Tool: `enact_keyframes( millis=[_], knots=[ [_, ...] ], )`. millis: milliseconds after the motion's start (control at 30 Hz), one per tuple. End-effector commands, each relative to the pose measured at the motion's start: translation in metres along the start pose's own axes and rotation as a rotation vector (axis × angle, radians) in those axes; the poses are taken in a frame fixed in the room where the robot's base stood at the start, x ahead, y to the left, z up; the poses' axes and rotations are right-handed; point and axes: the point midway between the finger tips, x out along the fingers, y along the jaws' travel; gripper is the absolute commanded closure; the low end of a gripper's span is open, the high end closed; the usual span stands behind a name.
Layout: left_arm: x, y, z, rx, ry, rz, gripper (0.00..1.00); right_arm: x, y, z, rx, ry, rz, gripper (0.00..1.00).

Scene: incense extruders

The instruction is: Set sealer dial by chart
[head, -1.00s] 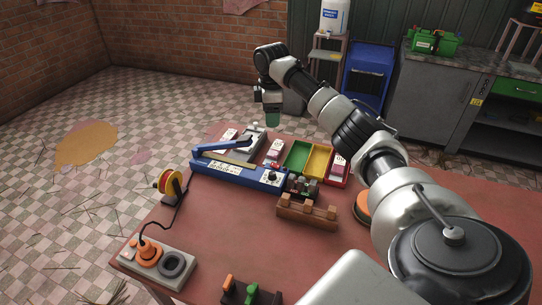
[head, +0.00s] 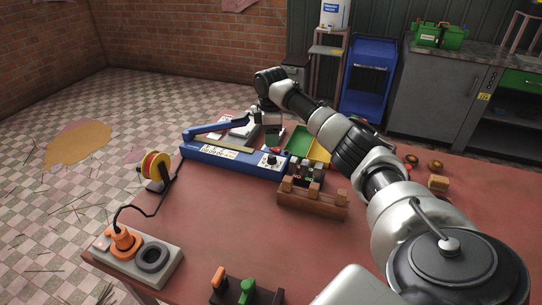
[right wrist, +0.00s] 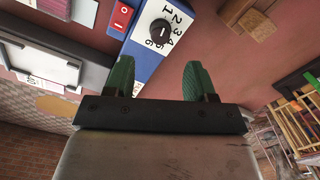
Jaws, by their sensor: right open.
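The blue sealer (head: 235,163) lies across the back of the table, its long arm (head: 215,128) raised at the left end. White labels (head: 222,153) with print too small to read are on its front. Its black dial (head: 270,160) sits on a white plate at the right end. In the right wrist view the dial (right wrist: 161,32) has numbers around it, 2, 3, 4 and 6 among them; I cannot tell its setting. My right gripper (head: 271,138) is over that end, open and empty. Its green fingers (right wrist: 158,78) are apart from the dial. My left gripper is out of view.
A red switch (right wrist: 122,16) is beside the dial. Green (head: 298,141) and yellow (head: 318,150) trays stand right of the sealer. A wooden rack (head: 312,198) is in front. A spool (head: 156,168) and a grey power strip (head: 138,258) are at left. The middle table is clear.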

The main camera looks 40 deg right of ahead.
Motion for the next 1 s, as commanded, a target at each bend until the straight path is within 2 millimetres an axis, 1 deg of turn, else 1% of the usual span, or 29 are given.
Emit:
enact_keyframes(
  millis=[33,200,300,400,567,800,867,1000],
  knots=[
    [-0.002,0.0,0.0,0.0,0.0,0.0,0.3,0.011,-0.001,0.0,0.0,-0.003,-0.004,0.45],
    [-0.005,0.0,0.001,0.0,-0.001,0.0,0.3,0.043,-0.001,0.0,0.001,-0.002,-0.005,0.45],
    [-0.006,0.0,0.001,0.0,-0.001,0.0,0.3,0.058,-0.001,0.0,0.0,-0.001,-0.004,0.45],
    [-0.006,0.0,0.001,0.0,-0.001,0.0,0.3,0.069,-0.001,0.0,0.0,0.0,-0.003,0.45],
    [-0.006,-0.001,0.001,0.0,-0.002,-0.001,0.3,0.076,-0.001,0.0,0.0,0.0,-0.002,0.45],
    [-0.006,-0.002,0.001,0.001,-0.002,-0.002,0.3,0.077,0.0,0.0,0.0,0.0,-0.001,0.45],
    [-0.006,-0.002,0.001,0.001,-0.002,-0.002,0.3,0.077,0.0,0.0,0.0,0.0,-0.001,0.54],
    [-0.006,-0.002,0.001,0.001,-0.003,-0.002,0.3,0.076,0.0,0.0,0.0,0.0,-0.001,0.75]
  ],
)
